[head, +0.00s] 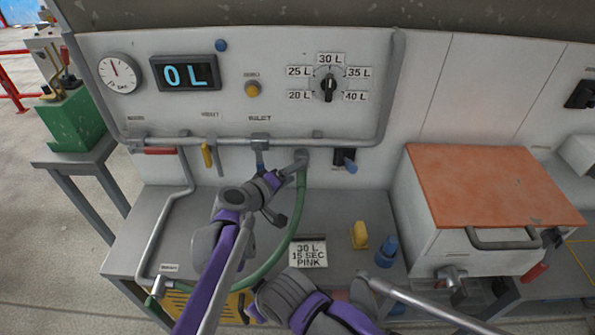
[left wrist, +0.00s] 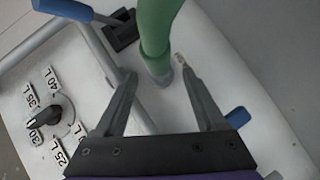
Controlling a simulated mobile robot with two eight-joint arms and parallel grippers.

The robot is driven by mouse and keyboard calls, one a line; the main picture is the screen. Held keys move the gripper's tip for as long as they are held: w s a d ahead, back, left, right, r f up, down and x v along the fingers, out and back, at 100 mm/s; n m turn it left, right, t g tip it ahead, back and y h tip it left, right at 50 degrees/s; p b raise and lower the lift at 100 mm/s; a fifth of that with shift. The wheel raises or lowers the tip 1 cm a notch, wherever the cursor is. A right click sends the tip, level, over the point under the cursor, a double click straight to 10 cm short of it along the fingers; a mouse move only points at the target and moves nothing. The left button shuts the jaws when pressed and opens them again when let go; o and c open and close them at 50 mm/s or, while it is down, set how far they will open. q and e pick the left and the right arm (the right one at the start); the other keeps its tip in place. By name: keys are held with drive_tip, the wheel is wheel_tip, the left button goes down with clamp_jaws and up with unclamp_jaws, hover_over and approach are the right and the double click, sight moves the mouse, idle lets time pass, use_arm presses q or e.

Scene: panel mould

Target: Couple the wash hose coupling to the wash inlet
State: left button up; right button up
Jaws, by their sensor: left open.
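The green wash hose (head: 299,190) curves up from the lower left of the bench to the panel front. Its upper end, with a grey coupling (left wrist: 163,77), meets or nearly meets the pale panel; I cannot tell whether it is seated. The wash inlet itself is not clearly visible behind the hose end. My left gripper (head: 291,188) is at the hose's upper end. In the left wrist view its open fingers (left wrist: 155,72) stand on either side of the hose end, apart from it. My right gripper (head: 268,298) is low at the bench's front edge; its fingers are not clear.
A blue-handled black valve (head: 345,159) is just right of the hose end. A pipe (head: 225,140) with several handles runs across the panel. A sign (head: 308,253), yellow block (head: 360,235) and blue bottle (head: 386,251) stand on the bench. An orange-lidded box (head: 490,185) is at right.

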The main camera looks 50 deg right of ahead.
use_arm(q)
drive_tip(key=v, duration=0.8)
drive_tip(key=shift+a, duration=0.25)
drive_tip(key=shift+r, duration=0.15)
drive_tip(key=a+f+n+t+y+p, duration=0.1)
drive_tip(key=a+f+t+y, duration=0.15)
drive_tip(key=a, duration=1.25)
drive_tip(key=a+f+t+y, duration=0.1)
drive_tip(key=a+y, duration=0.3)
drive_tip(key=a, duration=1.1)
drive_tip(key=s+a+f+n+y, duration=0.1)
drive_tip(key=s+a, duration=0.3)
drive_tip(key=a, duration=0.4)
drive_tip(key=s+a+f+y+p, duration=0.1)
drive_tip(key=s+a+f+y, duration=0.2)
drive_tip(key=a, duration=0.4)
drive_tip(key=s+a+f+n+y, duration=0.1)
drive_tip(key=s+a+f+y, duration=0.2)
drive_tip(key=a, duration=0.5)
drive_tip(key=shift+s+a+n+y, duration=0.3)
drive_tip(key=shift+s+y, duration=0.15)
drive_tip(key=shift+s, duration=0.75)
